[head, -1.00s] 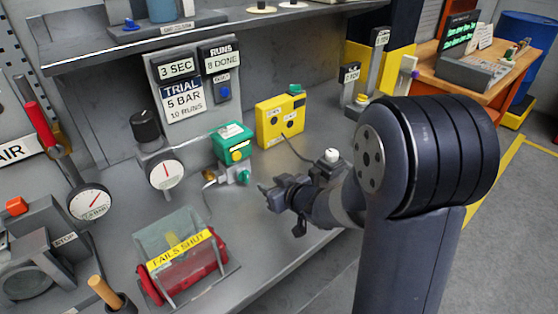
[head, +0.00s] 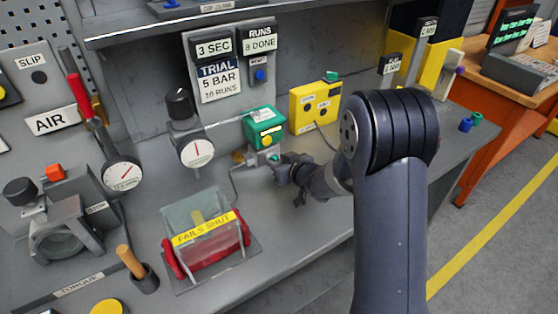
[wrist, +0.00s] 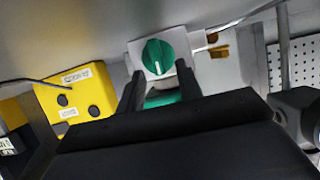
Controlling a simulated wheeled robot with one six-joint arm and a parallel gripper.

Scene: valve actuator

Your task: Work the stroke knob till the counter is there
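A green round knob (wrist: 157,57) with a white line on its face sits on a pale block in the wrist view. My gripper (wrist: 156,90) is open, its two dark fingers apart just short of the knob, one toward each side. The counter plate (head: 260,38) reads "RUNS 8 DONE". The trial card (head: 220,81) reads "5 BAR 10 RUNS", below a "3 SEC" plate (head: 213,47).
A yellow box (head: 315,104) stands right of the green box. A round gauge (head: 197,152) with a black knob (head: 180,103) above it is to the left. A red-ended "FAILS SHUT" unit (head: 207,232) under a clear cover sits in front.

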